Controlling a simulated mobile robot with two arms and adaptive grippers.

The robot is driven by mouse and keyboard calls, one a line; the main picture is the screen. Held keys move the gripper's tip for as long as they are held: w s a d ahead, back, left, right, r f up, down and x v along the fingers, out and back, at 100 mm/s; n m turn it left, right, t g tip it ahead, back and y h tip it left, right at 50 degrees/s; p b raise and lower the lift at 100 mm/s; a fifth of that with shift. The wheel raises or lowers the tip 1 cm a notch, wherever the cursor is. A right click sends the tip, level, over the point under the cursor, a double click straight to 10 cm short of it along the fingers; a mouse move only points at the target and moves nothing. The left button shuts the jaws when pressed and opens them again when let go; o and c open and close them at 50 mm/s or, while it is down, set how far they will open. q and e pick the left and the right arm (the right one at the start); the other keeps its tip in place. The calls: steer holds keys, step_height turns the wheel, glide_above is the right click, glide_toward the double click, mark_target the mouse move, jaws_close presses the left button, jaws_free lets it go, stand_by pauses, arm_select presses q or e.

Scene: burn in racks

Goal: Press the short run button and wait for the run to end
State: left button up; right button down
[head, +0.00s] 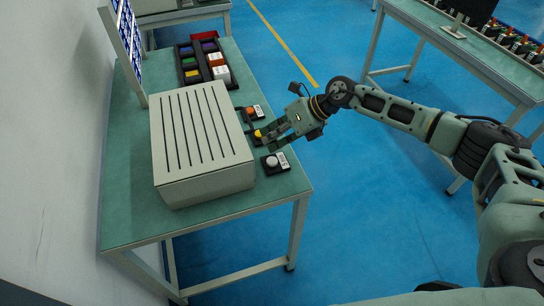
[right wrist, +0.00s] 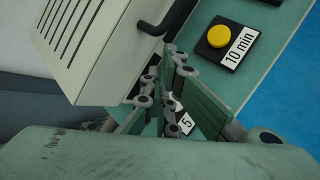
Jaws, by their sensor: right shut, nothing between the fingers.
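A button box with a white button (head: 272,161) and a label reading 5 sits at the bench's front right corner. In the right wrist view its label (right wrist: 186,122) is mostly hidden behind my fingers. A yellow button (right wrist: 218,36) labelled 10 min is beside it; in the head view it shows at the fingertips (head: 258,133). An orange button (head: 249,111) is farther back, its label too small to read. My right gripper (head: 263,137) is shut and empty, above the bench edge near the yellow and white buttons. I cannot tell whether it touches anything. My left gripper is out of view.
A pale slotted box (head: 205,178) with a dark handle (right wrist: 157,24) stands on the green bench (head: 130,215), just left of the buttons. A black tray (head: 203,62) of coloured blocks and an upright panel stand behind. Another bench (head: 470,55) is at the right. Blue floor lies between.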

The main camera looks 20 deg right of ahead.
step_height(320, 180, up, 3)
steer(key=shift+f+p, duration=0.15)
steer(key=shift+p, duration=0.55)
